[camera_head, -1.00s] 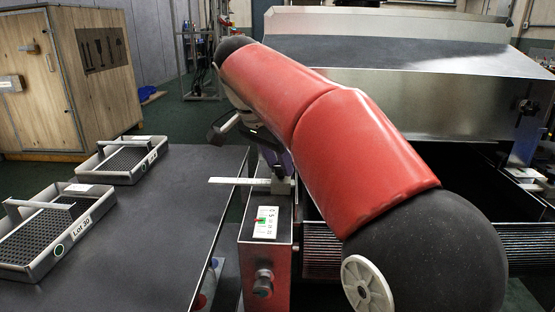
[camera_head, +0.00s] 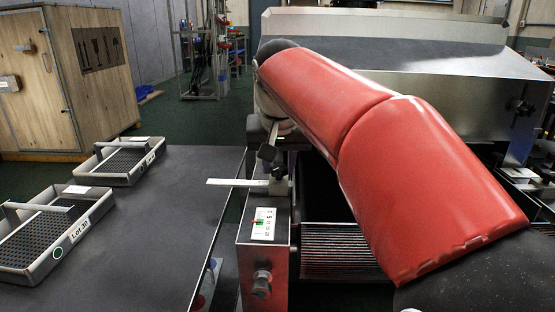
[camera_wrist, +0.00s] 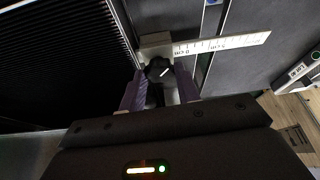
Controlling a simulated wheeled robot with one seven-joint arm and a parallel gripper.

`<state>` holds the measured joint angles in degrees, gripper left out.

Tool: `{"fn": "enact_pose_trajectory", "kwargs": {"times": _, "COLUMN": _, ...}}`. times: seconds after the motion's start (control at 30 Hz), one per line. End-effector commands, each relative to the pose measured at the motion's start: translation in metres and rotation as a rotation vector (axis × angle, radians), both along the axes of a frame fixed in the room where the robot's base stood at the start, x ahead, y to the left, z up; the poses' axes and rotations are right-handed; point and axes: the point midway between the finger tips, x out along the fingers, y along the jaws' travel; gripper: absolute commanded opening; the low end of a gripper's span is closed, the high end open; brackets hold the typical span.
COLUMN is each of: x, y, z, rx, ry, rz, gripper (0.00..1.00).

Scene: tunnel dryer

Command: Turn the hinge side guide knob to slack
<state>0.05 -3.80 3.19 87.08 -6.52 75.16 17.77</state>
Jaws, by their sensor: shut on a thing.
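The black guide knob (camera_wrist: 159,69) with a white pointer line shows in the wrist view, in front of a pale metal block at the root of a white ruler scale (camera_wrist: 222,42). My gripper (camera_wrist: 160,84) has its two purple fingers on either side of the knob and is shut on it. The pointer line is tilted to the upper right in this view. In the head view the ruler (camera_head: 236,182) sticks out left from the block (camera_head: 280,186) on the metal rail. The fingers and knob are hard to make out there, beside my dark wrist.
A label plate (camera_head: 264,224) and a lower knob (camera_head: 262,284) are on the rail's near end. A dark table (camera_head: 150,235) with two mesh trays (camera_head: 22,272) lies left. The dryer hood (camera_head: 420,90) stands behind my arm, above a slatted belt (camera_head: 338,250).

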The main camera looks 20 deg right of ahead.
Motion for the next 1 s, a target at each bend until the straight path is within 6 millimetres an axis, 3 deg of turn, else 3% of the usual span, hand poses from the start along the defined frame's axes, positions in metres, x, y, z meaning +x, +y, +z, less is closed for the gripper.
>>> {"fn": "enact_pose_trajectory", "kwargs": {"times": 0.6, "x": 0.0, "y": -0.0057, "z": 0.001, "rx": 0.001, "ry": 0.002, "rz": 0.538, "gripper": 0.09}}
{"fn": "enact_pose_trajectory", "kwargs": {"times": 1.0, "x": 0.0007, "y": -0.0071, "z": -0.0001, "rx": 0.0, "ry": 0.002, "rz": 0.71, "gripper": 0.09}}
